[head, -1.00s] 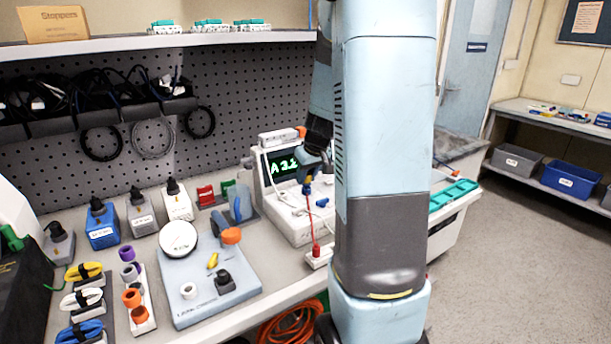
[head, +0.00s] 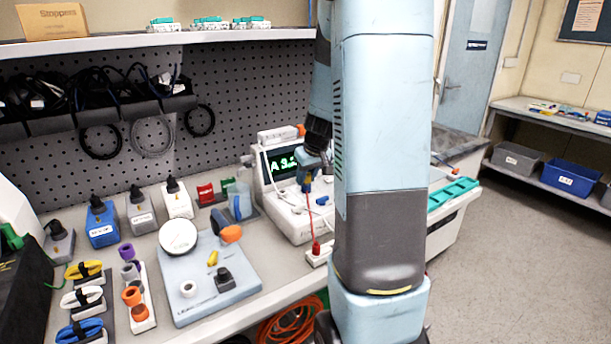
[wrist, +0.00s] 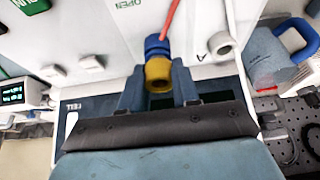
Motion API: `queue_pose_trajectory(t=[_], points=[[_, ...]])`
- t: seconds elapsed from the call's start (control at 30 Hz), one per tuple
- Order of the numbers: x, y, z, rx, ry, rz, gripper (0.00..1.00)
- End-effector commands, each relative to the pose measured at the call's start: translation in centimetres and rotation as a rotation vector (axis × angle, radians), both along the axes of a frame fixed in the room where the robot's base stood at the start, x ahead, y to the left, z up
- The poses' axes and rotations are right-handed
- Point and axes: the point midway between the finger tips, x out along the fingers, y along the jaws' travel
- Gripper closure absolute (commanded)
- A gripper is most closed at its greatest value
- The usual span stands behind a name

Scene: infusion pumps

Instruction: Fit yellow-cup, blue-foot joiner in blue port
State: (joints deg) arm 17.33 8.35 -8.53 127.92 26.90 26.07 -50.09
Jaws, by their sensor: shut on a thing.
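The joiner, with a yellow cup (wrist: 158,73) and a blue foot (wrist: 156,46), is between the two dark fingers of my gripper (wrist: 158,92) in the wrist view. My gripper is shut on it. The cup faces my palm and the foot points away, towards the pump's pale front. In the head view my gripper (head: 312,172) is in front of the white pump (head: 285,220), with the joiner (head: 307,186) under it. A blue fitting on the pump (head: 322,201), likely the blue port, shows just beside it. I cannot tell whether the foot touches the port.
A red line (head: 314,222) runs beside the joiner down to a white block (head: 318,255). A white port (wrist: 222,42) marked A is nearby. A jug with a blue handle (wrist: 303,38) stands beside the pump. A board with a gauge (head: 178,237) lies left.

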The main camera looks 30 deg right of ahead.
Motion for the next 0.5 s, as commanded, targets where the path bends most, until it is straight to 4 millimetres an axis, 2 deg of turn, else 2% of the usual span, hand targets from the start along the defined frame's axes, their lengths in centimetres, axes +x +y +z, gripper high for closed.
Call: queue_pose_trajectory(t=[0.43, 0.47, 0.5], points=[[0.00, 0.01, -0.18, 0.000, 0.000, 0.000, 0.98], [0.00, 0.01, -0.18, 0.000, 0.000, 0.000, 0.69], [0.00, 0.01, -0.18, 0.000, 0.000, 0.000, 0.65]])
